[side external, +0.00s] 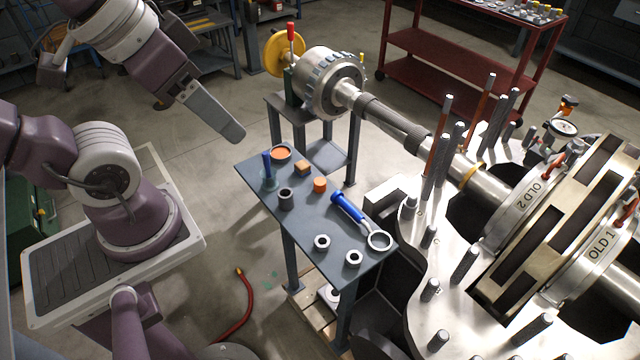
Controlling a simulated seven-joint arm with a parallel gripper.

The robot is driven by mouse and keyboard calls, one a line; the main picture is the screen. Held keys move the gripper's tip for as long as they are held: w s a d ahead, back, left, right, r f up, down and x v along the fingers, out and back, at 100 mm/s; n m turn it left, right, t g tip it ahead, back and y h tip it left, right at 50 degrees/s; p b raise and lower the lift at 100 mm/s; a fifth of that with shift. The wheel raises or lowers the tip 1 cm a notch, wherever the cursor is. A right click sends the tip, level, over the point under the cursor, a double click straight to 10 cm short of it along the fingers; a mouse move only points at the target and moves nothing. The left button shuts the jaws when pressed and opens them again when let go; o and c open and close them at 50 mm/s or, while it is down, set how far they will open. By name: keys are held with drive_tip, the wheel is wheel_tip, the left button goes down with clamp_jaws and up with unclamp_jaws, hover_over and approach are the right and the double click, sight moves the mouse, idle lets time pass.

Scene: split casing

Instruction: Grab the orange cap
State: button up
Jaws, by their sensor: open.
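A small orange cap (320,185) stands on the grey-blue side table (318,218), near the middle of its top. A small brown-orange block (302,168) sits just behind and left of it.
A blue-handled ring tool (348,207), white rings (322,242), a dark cup (286,198) and a blue-handled tool (267,166) share the table. The metal casing with upright studs (440,150) stands close on the right. A shaft (390,120) extends behind the table.

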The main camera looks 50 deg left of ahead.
drive_tip(key=w+a+f+n+g, duration=0.15)
drive_tip(key=w+n, duration=0.35)
drive_tip(key=w, duration=0.5)
drive_tip(key=n+g, duration=0.4)
drive_tip(key=n, duration=0.8)
hover_over(320, 181)
wheel_tip(320, 181, down, 24)
drive_tip(key=f+n, duration=0.1)
drive_tip(key=f, duration=0.1)
drive_tip(key=a+f, duration=0.1)
drive_tip(key=f, duration=0.1)
drive_tip(key=f+n, duration=0.1)
drive_tip(key=f, duration=0.1)
drive_tip(key=shift+a+f+n, duration=0.15)
drive_tip(key=shift+f+n, duration=0.15)
drive_tip(key=shift+f, duration=0.1)
drive_tip(key=f, duration=0.4)
drive_tip(key=d+f, duration=0.1)
drive_tip(key=f, duration=0.1)
drive_tip(key=shift+f, duration=0.2)
clamp_jaws()
